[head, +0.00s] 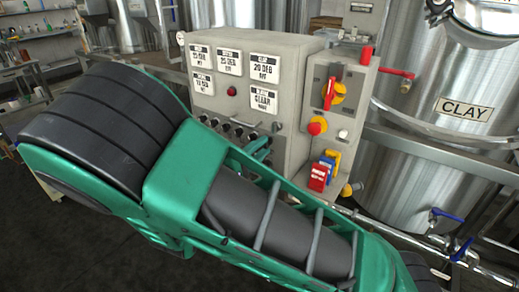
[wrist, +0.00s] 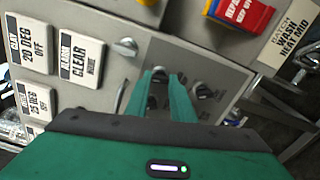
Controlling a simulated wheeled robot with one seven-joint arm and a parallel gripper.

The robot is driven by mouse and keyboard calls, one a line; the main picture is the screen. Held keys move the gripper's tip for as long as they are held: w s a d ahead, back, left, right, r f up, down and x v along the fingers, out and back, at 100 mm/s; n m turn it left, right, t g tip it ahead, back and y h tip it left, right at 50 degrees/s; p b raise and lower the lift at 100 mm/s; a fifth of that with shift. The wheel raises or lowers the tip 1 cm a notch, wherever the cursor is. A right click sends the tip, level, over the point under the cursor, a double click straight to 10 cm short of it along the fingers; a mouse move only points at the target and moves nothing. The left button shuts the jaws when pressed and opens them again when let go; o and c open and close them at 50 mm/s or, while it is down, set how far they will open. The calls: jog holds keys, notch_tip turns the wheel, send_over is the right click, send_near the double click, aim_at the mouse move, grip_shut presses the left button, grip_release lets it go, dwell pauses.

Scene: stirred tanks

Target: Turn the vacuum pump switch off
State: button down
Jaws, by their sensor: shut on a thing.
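The grey control cabinet (head: 290,70) carries a row of small switch knobs (head: 226,128) low on its front. My green gripper (head: 262,146) is at the right part of this row. In the wrist view, my gripper (wrist: 163,80) has its two fingers close around one switch knob (wrist: 158,76), shut on it. The fingers hide much of that knob, and its label cannot be read. Another knob (wrist: 204,90) is just right of the fingers, and a further knob (wrist: 125,47) is to the left.
White display plates (head: 264,68) are above the knobs; one reads CLEAR NONE. On the right are a red and yellow rotary handle (head: 331,93), a red button (head: 317,126) and hanging red tags (head: 319,177). A steel CLAY tank (head: 410,180) stands close on the right.

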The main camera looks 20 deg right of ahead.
jog(key=n, duration=0.3)
jog(key=shift+a+f+n, duration=0.15)
jog(key=shift+n, duration=0.15)
dwell(0.3)
jog(key=c, duration=1.5)
grip_release()
jog(key=v, duration=1)
jog(key=shift+s+a, duration=0.15)
jog(key=shift+a, duration=0.15)
